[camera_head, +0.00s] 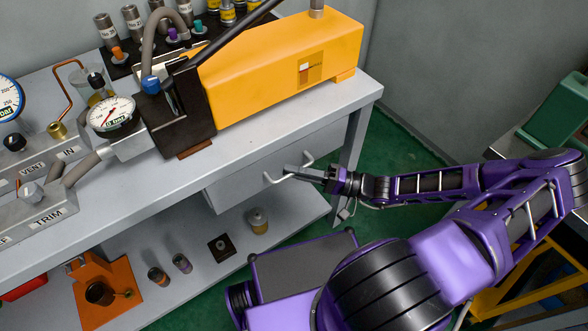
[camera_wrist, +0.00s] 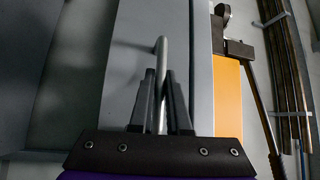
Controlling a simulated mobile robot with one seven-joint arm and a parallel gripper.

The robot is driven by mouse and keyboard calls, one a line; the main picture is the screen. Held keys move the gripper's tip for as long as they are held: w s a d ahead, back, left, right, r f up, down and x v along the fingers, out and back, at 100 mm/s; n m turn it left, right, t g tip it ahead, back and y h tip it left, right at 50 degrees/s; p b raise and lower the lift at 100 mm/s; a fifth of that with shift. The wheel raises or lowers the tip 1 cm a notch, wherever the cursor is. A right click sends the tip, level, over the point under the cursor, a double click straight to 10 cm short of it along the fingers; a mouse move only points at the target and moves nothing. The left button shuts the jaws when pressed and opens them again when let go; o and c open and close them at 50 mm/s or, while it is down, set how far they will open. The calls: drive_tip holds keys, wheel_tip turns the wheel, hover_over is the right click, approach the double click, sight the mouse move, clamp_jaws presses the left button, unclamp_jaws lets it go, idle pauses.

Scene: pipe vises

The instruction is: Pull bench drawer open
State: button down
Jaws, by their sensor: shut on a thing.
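The bench drawer (camera_head: 232,190) is a grey box front below the bench top. It looks nearly flush under the top; a small gap cannot be told. Its metal bar handle (camera_head: 307,158) stands out from the front. My gripper (camera_head: 290,171) reaches in from the right and is shut on the handle bar. In the wrist view, the handle (camera_wrist: 161,50) runs down between the two dark fingers of my gripper (camera_wrist: 160,75), which hide part of it.
The bench top (camera_head: 265,145) carries a yellow pump (camera_head: 270,85), a gauge (camera_head: 111,113) and fittings. A lower shelf (camera_head: 200,285) holds an orange vise (camera_head: 100,290) and small jars. Green floor (camera_head: 400,150) is open right of the bench.

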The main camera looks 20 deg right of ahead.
drive_tip(key=s+d+p, duration=0.1)
drive_tip(key=s+d, duration=0.2)
drive_tip(key=s, duration=0.8)
drive_tip(key=s+d+p, duration=0.1)
drive_tip(key=s+d, duration=0.3)
drive_tip(key=s, duration=0.7)
drive_tip(key=shift+s+d, duration=0.15)
drive_tip(key=shift+s, duration=0.05)
drive_tip(key=c, duration=0.9)
unclamp_jaws()
drive_tip(key=b+v, duration=0.1)
drive_tip(key=v, duration=1.6)
drive_tip(key=shift+s+d, duration=0.1)
drive_tip(key=shift+d, duration=0.15)
